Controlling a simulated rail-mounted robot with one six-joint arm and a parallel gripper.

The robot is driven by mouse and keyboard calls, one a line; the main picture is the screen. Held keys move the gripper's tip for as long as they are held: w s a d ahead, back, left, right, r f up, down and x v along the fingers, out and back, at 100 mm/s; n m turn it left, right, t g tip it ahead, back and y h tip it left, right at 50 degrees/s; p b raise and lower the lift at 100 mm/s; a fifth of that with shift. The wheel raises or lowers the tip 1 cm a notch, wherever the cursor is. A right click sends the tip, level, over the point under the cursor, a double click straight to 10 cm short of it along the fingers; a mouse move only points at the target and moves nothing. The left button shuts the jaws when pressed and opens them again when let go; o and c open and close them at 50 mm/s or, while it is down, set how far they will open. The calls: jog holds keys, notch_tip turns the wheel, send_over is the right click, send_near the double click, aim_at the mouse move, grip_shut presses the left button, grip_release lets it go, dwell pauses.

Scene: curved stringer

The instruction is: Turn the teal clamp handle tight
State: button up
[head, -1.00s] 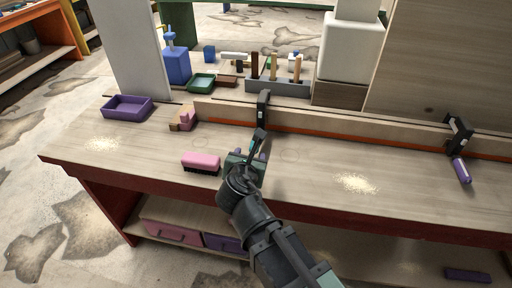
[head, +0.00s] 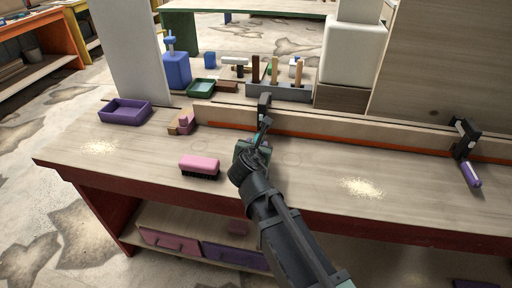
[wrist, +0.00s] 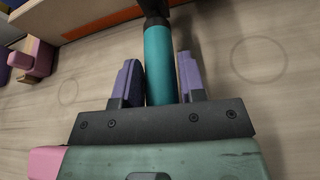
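The middle clamp (head: 264,101) grips the board along the bench. Its teal handle (wrist: 160,62) hangs down from a dark collar in the wrist view. My gripper (wrist: 162,80) straddles this handle, with one purple finger on each side. The fingers lie very close to the handle, and I cannot tell whether they press on it. The handle's lower end is hidden behind the gripper's dark palm. In the head view my gripper (head: 256,146) is just below the clamp and hides most of the handle.
A pink brush (head: 200,165) lies left of my gripper, and a pink-and-wood block (head: 183,123) lies farther back. A second clamp with a purple handle (head: 471,173) is at the right. Sawdust (head: 361,187) lies on the open bench top (head: 310,180).

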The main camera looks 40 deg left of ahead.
jog(key=c, duration=0.5)
jog(key=shift+m, duration=0.3)
jog(key=m+y+b, duration=0.1)
jog(key=m, duration=0.1)
jog(key=m+y+b, duration=0.1)
jog(key=shift+d+f+m+g+y, duration=0.2)
jog(key=shift+m+g+y, duration=0.1)
jog(key=shift+m+y, duration=0.1)
jog(key=m+y+b, duration=0.2)
jog(key=m, duration=0.1)
jog(key=shift+m, duration=0.3)
jog(key=o, duration=0.9)
